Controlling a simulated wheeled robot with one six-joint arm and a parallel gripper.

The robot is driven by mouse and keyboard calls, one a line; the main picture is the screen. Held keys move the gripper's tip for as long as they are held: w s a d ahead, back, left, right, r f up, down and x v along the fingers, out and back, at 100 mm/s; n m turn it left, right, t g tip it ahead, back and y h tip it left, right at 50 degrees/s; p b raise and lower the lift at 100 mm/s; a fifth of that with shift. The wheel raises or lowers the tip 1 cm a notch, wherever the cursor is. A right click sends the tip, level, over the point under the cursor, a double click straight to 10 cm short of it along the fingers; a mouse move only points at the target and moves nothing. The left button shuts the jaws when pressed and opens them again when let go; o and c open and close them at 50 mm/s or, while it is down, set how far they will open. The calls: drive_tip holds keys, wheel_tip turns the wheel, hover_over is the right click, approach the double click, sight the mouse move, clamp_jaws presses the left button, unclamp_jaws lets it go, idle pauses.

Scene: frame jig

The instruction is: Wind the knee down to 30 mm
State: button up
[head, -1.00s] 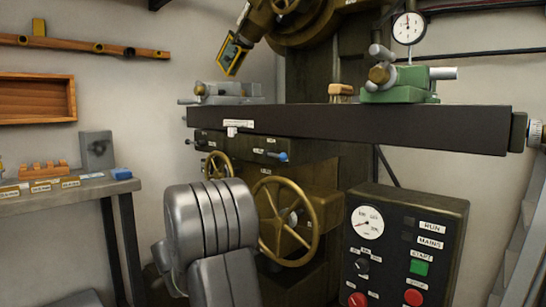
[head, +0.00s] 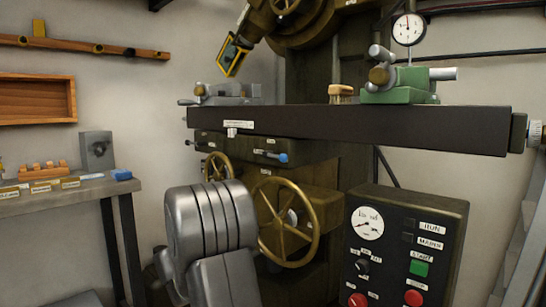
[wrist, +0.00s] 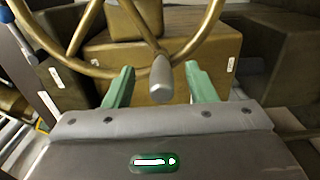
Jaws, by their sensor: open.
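A large brass handwheel (head: 317,225) with spokes stands at the front of the milling machine's knee (head: 325,203), right of my grey arm. In the wrist view, its rim (wrist: 204,38) crosses the top, and its grey crank handle (wrist: 161,80) points toward me. My gripper (wrist: 159,72) is open, with one green finger on each side of the handle. The handle shows apart from both fingers, with gaps on either side. In the head view my arm hides the gripper and handle. I see no readable knee height scale.
A smaller brass handwheel (head: 218,167) and a blue-knobbed lever (head: 283,157) sit under the long dark table (head: 350,124). A control panel (head: 430,200) with dial and buttons stands close on the right. A workbench (head: 60,195) stands on the left.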

drive_tip(key=shift+a, duration=0.1)
drive_tip(key=v, duration=0.7)
drive_tip(key=shift+s, duration=0.2)
drive_tip(key=x, duration=0.7)
drive_tip(key=shift+w+r, duration=0.4)
drive_tip(key=shift+a+r, duration=0.15)
drive_tip(key=shift+r, duration=0.25)
